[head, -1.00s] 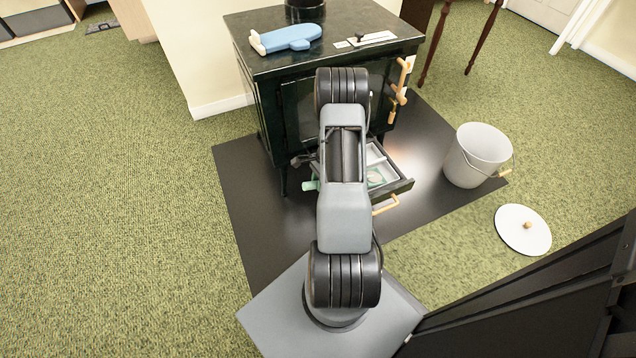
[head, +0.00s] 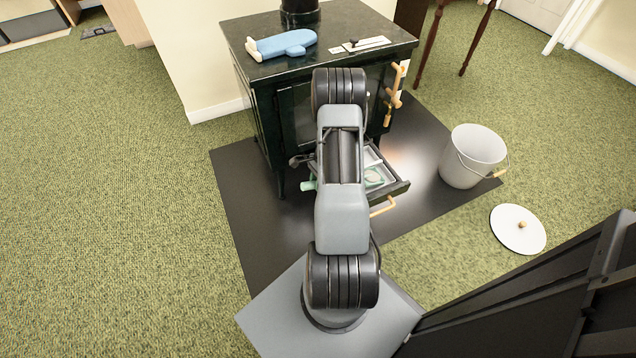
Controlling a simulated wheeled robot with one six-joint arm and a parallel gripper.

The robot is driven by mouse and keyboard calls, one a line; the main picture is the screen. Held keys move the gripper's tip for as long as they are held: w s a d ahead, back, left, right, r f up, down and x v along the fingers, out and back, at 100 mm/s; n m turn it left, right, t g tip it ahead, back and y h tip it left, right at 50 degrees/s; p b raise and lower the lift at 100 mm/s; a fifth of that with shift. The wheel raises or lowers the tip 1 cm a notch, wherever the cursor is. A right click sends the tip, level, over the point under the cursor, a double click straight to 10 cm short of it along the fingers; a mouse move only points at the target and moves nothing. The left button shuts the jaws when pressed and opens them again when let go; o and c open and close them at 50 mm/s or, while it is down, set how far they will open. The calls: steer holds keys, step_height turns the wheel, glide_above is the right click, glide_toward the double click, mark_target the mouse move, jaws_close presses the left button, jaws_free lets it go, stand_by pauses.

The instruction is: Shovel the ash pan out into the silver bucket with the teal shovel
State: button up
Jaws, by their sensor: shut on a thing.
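The teal shovel shows in two parts, its handle end (head: 308,185) left of my arm and a teal part (head: 376,179) in the pulled-out ash pan drawer to the right. My arm hides the middle of the shovel. My gripper (head: 303,161) is mostly hidden behind my arm, low at the stove front, shut on the shovel. The ash pan (head: 371,158) sits in the open drawer; I cannot make out how much ash it holds. The silver bucket (head: 466,163) stands upright and open to the right, handle lowered to one side.
The dark stove (head: 262,100) stands on a black floor plate (head: 240,190). A blue and white mitt-like thing (head: 283,45) lies on its top. A wood-handled drawer pull (head: 383,207) sticks out in front. A round white lid (head: 517,230) lies on the green carpet.

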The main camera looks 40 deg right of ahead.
step_height(320, 180, up, 12)
steer(key=p, duration=0.9)
stand_by(0.7)
